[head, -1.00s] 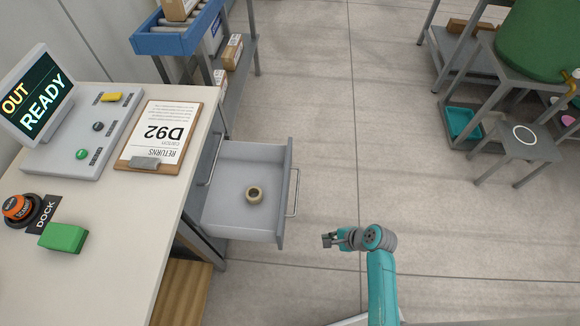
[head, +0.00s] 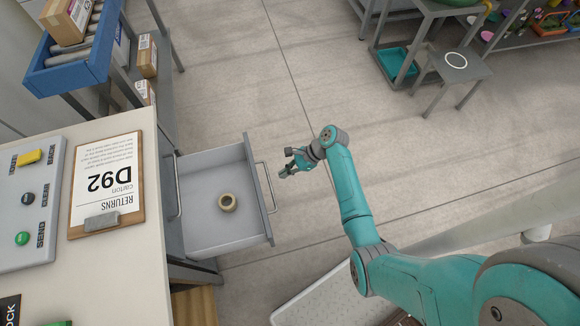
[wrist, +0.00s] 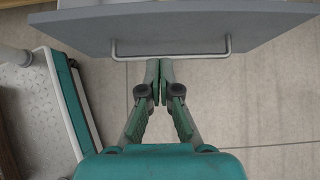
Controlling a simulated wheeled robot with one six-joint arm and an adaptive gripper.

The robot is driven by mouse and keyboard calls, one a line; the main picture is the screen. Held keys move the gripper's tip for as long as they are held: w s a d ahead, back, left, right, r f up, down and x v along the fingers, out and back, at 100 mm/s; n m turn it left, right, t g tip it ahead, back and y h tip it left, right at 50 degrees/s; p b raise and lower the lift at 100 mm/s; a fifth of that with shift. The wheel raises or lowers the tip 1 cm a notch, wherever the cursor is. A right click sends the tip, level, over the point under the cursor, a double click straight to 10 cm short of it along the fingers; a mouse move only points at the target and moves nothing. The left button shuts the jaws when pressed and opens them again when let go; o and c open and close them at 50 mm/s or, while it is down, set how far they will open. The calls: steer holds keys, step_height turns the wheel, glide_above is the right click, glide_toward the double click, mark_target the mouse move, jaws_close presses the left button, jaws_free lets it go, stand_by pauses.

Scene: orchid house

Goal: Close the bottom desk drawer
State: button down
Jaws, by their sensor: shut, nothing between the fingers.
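The open desk drawer (head: 210,235) sticks out from under the desk, a light grey box with a roll of tape (head: 228,203) inside. Its front panel carries a bar handle (head: 268,188), which also shows in the wrist view (wrist: 170,57). Another handle (head: 174,188) shows closer to the desk, apparently on a shut drawer above. My gripper (head: 284,173) is in front of the open drawer's panel, near the handle. In the wrist view its fingers (wrist: 153,64) are together and empty, with tips just short of the handle bar. I cannot tell whether they touch it.
The desk top (head: 110,270) holds a control panel (head: 35,200) and a clipboard (head: 105,185). A blue conveyor end (head: 70,75) with cartons stands at the back left. A grey stool (head: 460,65) stands far right. Open floor lies beyond the drawer.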

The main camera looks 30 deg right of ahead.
steer(key=a+f, duration=0.1)
steer(key=w+a+f, duration=0.1)
steer(key=a, duration=0.1)
steer(key=a+f, duration=0.1)
steer(key=a, duration=0.1)
steer(key=shift+w+a, duration=0.25)
steer(key=shift+w, duration=0.15)
steer(key=shift+w+a, duration=0.2)
steer(key=shift+a, duration=0.45)
steer(key=shift+a, duration=0.1)
steer(key=w+a, duration=0.4)
steer(key=a, duration=0.8)
steer(key=w+a, duration=0.4)
steer(key=a, duration=0.8)
steer(key=shift+a, duration=0.15)
